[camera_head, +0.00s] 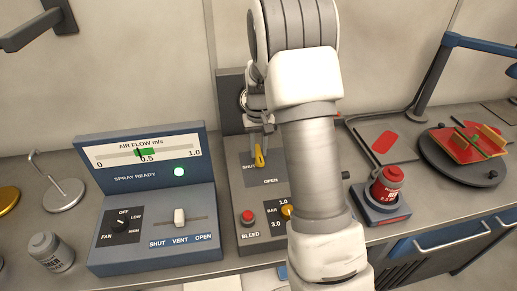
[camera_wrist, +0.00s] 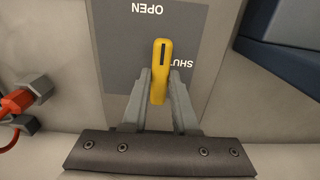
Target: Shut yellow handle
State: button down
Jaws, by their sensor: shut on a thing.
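The yellow handle (camera_head: 259,156) stands on a grey panel (camera_head: 252,177) marked SHUT and OPEN, on the control box in the middle of the bench. In the head view it points roughly upright, with SHUT to its left and OPEN below right. In the wrist view the yellow handle (camera_wrist: 160,72) lies between the two grey fingers of my gripper (camera_wrist: 160,85), which are closed on it from both sides. The handle's tip reaches beyond the fingertips. In the head view my gripper (camera_head: 263,135) is above the handle, and my arm hides the right part of the box.
An air flow box (camera_head: 150,240) with a fan dial and vent slider stands close on the left. A red BLEED button (camera_head: 247,217) and yellow knob (camera_head: 287,211) sit below the handle. A red can (camera_head: 387,184) stands on a blue scale at right.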

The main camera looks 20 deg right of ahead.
aim_at(259, 153)
jog(key=shift+m, duration=0.3)
jog(key=m, duration=0.3)
jog(key=shift+m, duration=0.3)
jog(key=m+p, duration=0.1)
jog(key=m, duration=0.3)
jog(key=shift+r+m, duration=0.1)
jog(key=shift+m, duration=0.2)
jog(key=m+p, duration=0.1)
jog(key=m, duration=0.3)
jog(key=shift+m+p, duration=0.9)
jog(key=shift+m, duration=1.6)
jog(key=c, duration=0.7)
grip_release()
notch_tip(259, 153, up, 17)
jog(key=shift+r, duration=0.2)
